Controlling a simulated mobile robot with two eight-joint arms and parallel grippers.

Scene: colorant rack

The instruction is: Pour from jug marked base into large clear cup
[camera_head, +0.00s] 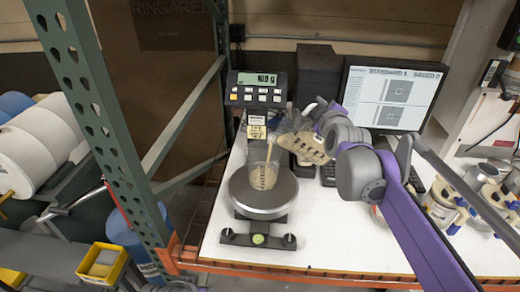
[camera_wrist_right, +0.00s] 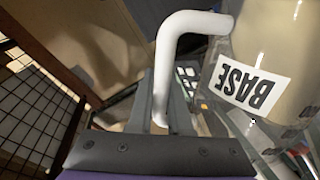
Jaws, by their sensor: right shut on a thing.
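The jug marked base (camera_head: 311,149) is tilted to the left, its mouth end above and just right of the large clear cup (camera_head: 264,178). My right gripper (camera_head: 322,112) is shut on the jug's white handle, which passes between the fingers in the right wrist view (camera_wrist_right: 160,118). That view also shows the jug's BASE label (camera_wrist_right: 249,83) and pale contents. The cup stands upright on the round scale plate (camera_head: 262,205) and holds beige liquid. A thin beige streak rises from the cup towards the jug's mouth; I cannot tell whether it is liquid or a stick. My left gripper is not in view.
The scale display (camera_head: 262,79) stands behind the cup. A monitor (camera_head: 395,95) is at the back right, with several containers (camera_head: 442,205) on the right of the white table (camera_head: 330,250). A green rack post (camera_head: 95,100) rises at left. The table's front middle is clear.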

